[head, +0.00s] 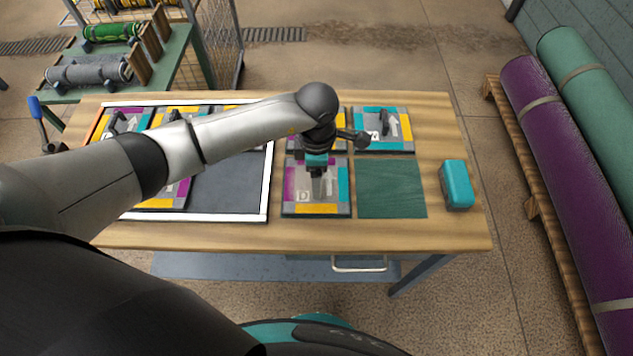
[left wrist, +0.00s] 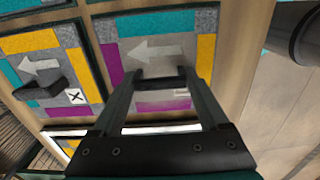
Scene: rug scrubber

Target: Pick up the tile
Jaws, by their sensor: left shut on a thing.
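A carpet tile marked D (head: 300,197), with purple, yellow, teal and grey patches, is at the front middle of the wooden table. My left gripper (head: 317,186) points down over it and is shut on its dark handle. In the left wrist view my left gripper (left wrist: 160,80) has its fingers on either side of the handle of the tile (left wrist: 135,50), which has a pale arrow. I cannot tell whether the tile is clear of the table. My right gripper is not in view.
A white-edged frame (head: 268,185) with tiles and a dark bare area lies left. A green square (head: 391,189) is right of the tile, with a teal block (head: 456,184) beyond. Another tile (head: 384,146) sits behind the square. Rolled rugs (head: 560,170) lie far right.

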